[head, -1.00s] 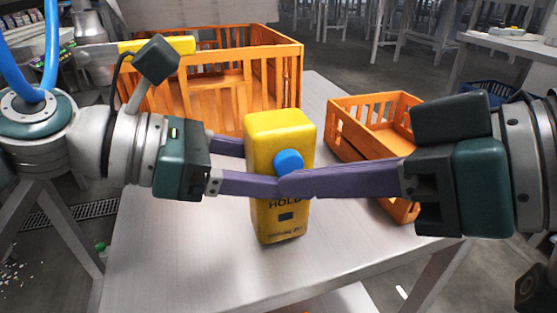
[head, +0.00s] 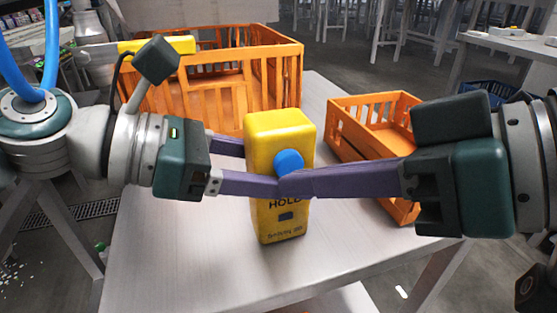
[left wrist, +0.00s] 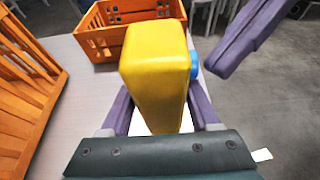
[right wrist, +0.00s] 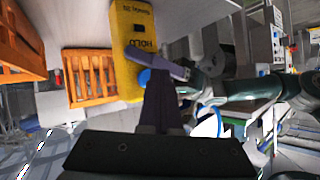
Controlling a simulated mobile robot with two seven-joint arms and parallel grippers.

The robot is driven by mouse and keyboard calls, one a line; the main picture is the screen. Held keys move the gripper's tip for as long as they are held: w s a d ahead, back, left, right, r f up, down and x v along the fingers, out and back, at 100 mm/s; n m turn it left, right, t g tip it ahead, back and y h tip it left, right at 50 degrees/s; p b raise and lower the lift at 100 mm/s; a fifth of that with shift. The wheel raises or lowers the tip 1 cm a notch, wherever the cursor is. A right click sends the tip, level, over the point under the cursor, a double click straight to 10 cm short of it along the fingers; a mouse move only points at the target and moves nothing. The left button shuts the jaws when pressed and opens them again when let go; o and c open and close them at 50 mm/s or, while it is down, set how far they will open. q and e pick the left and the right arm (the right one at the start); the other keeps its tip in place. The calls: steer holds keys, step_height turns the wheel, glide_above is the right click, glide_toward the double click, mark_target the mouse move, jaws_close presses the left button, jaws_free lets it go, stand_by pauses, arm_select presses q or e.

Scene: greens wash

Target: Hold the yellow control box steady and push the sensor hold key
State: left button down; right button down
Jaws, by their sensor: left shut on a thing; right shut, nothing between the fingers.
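The yellow control box (head: 281,220) stands upright on the metal table, its front marked HOLD. A round blue key (head: 288,161) sits on that front face, above the lettering. My left gripper (head: 262,170) is shut on the box, its purple fingers on either side; the left wrist view shows the box (left wrist: 156,75) between them. My right gripper (head: 284,186) is shut and empty, its fingertips in front of the box at the lower edge of the blue key. In the left wrist view a gap seems to show between those fingertips and the key (left wrist: 194,65). Contact is unclear.
A large orange crate (head: 292,85) stands behind the box at the left. A smaller orange crate (head: 347,143) stands to the right, partly behind my right gripper. The metal table (head: 180,262) is bare in front. A grey table edge lies near the box's front.

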steer(key=shift+w, duration=0.1)
stand_by(0.3)
steer(key=shift+w+a, duration=0.15)
steer(key=shift+w, duration=0.15)
steer(key=shift+s, duration=0.4)
stand_by(0.3)
steer(key=s+d, duration=0.2)
steer(key=s, duration=0.3)
steer(key=shift+s, duration=0.4)
